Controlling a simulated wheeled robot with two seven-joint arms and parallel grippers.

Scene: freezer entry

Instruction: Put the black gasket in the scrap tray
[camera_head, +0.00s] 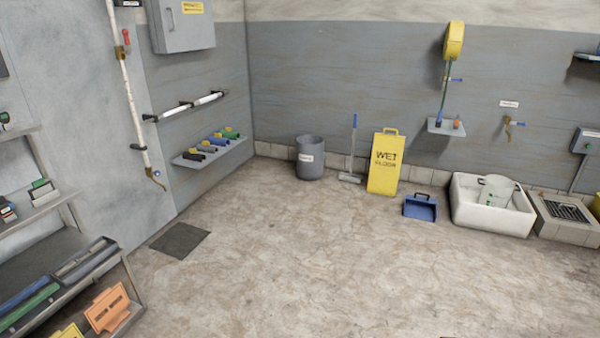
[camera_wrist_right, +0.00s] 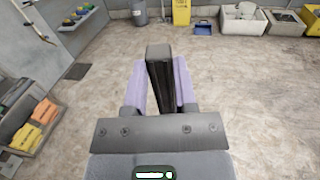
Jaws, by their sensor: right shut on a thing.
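My right gripper (camera_wrist_right: 159,88) has two purple fingers. It is shut on a black gasket (camera_wrist_right: 158,58), a long dark bar that stands up between the fingers, clear of any surface. Neither gripper shows in the head view. I cannot tell for sure which thing is the scrap tray. A blue open tray or pan (camera_head: 419,208) with a handle lies on the floor by the back wall. Orange (camera_head: 107,309) and yellow (camera_head: 66,332) pieces sit low on the left rack.
The left rack (camera_head: 118,262) holds long blue, green and dark strips. A grey bin (camera_head: 310,158), a yellow wet floor sign (camera_head: 384,162), a white sink (camera_head: 468,213) and a drain box (camera_head: 566,220) line the back wall. The middle floor is clear, with a dark mat (camera_head: 180,240).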

